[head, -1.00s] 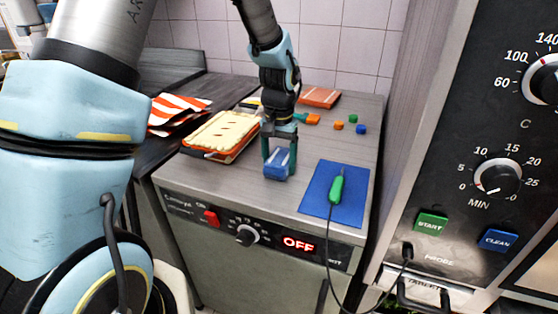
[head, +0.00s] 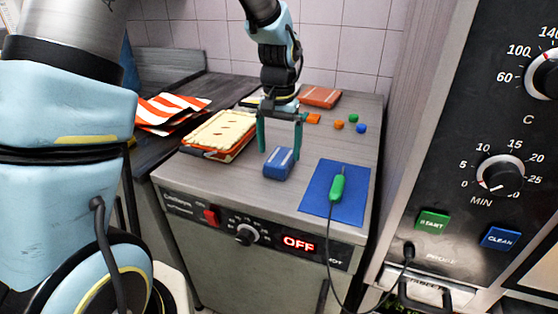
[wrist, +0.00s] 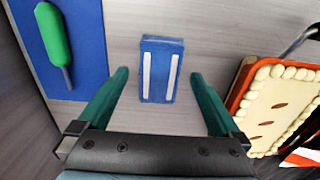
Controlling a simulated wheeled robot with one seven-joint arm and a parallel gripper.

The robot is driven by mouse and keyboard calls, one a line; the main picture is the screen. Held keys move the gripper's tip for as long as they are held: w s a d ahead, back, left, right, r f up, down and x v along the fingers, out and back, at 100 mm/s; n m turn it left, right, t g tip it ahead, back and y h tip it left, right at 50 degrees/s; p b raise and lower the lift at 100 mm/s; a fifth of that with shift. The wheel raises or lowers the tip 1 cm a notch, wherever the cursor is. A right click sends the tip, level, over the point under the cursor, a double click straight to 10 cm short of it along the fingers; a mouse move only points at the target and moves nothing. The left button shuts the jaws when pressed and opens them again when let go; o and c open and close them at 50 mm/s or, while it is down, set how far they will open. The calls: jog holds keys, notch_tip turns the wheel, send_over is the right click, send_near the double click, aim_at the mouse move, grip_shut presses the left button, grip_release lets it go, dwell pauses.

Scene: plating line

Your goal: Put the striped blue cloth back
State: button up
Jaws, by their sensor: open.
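The striped blue cloth (head: 279,164) is a small folded blue block with white stripes. It lies on the grey countertop, left of the blue mat. It also shows in the wrist view (wrist: 161,70), with two white stripes along it. My gripper (head: 279,153) is open above the cloth, its green fingers spread wide on either side and apart from it. In the wrist view the open fingers (wrist: 159,76) frame the cloth with clear gaps on both sides.
A blue mat (head: 319,203) with a green-handled probe (head: 337,187) lies right. A pie in an orange dish (head: 232,153) sits left, beyond it a red-and-white striped cloth (head: 168,113). Small coloured cubes (head: 353,119) and an orange-brown block (head: 320,96) lie behind.

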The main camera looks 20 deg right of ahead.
aim_at(279, 158)
notch_tip(279, 158, up, 8)
jog(key=b, duration=0.1)
jog(key=s+a+f+n, duration=0.1)
jog(key=a+f+n, duration=0.2)
jog(key=a, duration=1.1)
jog(key=s+a+f+n+t, duration=0.1)
jog(key=s+a+f+n, duration=0.1)
jog(key=a, duration=1.3)
jog(key=shift+s+a+f+n+t, duration=0.25)
jog(key=shift+f+n, duration=0.45)
jog(key=shift+n, duration=0.5)
jog(key=shift+w, duration=0.1)
